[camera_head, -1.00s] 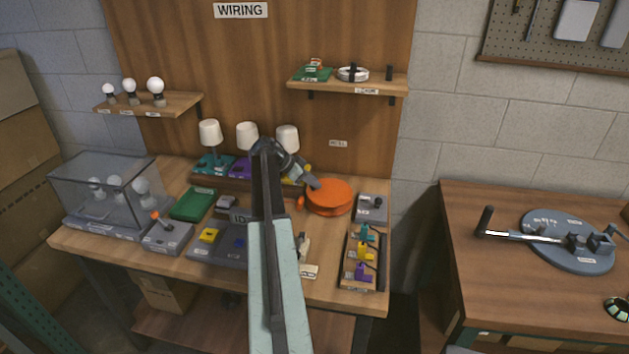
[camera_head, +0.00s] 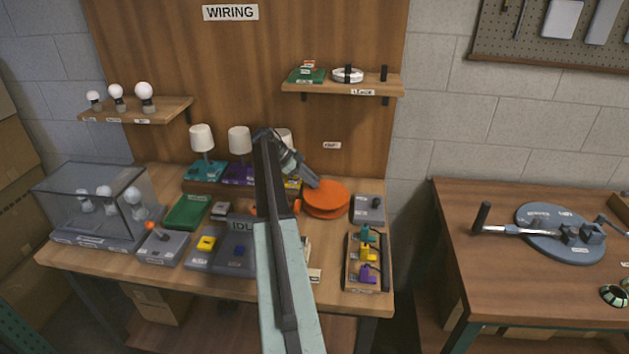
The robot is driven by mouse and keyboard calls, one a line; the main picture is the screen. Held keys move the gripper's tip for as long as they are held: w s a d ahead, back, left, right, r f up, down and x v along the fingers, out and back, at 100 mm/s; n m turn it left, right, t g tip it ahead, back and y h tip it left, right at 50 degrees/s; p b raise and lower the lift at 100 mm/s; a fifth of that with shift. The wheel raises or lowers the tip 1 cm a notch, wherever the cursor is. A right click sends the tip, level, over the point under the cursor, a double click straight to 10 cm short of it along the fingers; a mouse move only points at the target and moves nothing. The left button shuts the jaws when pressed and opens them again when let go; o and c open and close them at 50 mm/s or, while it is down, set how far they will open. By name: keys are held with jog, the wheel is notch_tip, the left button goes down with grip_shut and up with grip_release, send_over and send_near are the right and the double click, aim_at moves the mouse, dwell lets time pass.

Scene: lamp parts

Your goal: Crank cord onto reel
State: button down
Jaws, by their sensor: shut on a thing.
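The orange reel (camera_head: 331,196) lies flat towards the back right of the wooden bench. It looks like stacked orange discs. A small orange knob (camera_head: 297,206) shows at its left side. My gripper (camera_head: 313,183) reaches down from the upper left to the reel's upper-left edge and is shut on a part of it. The fingers hide the exact part held. I cannot make out the cord on the reel. My arm crosses in front of the middle of the bench and hides what lies behind it.
Three white-shaded lamps (camera_head: 202,138) stand behind, the right one partly hidden by my arm. A glass case (camera_head: 97,200) is at the left. A rack of coloured plugs (camera_head: 367,262) and a grey box (camera_head: 369,209) sit right of the reel. A second table (camera_head: 480,281) holds a grey disc device.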

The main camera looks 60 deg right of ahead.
jog(key=c, duration=1.3)
grip_release()
jog(key=shift+o, duration=0.2)
jog(key=p+v, duration=0.5)
jog(key=v, duration=0.2)
jog(key=shift+w+a+r, duration=0.15)
jog(key=shift+w+r, duration=0.1)
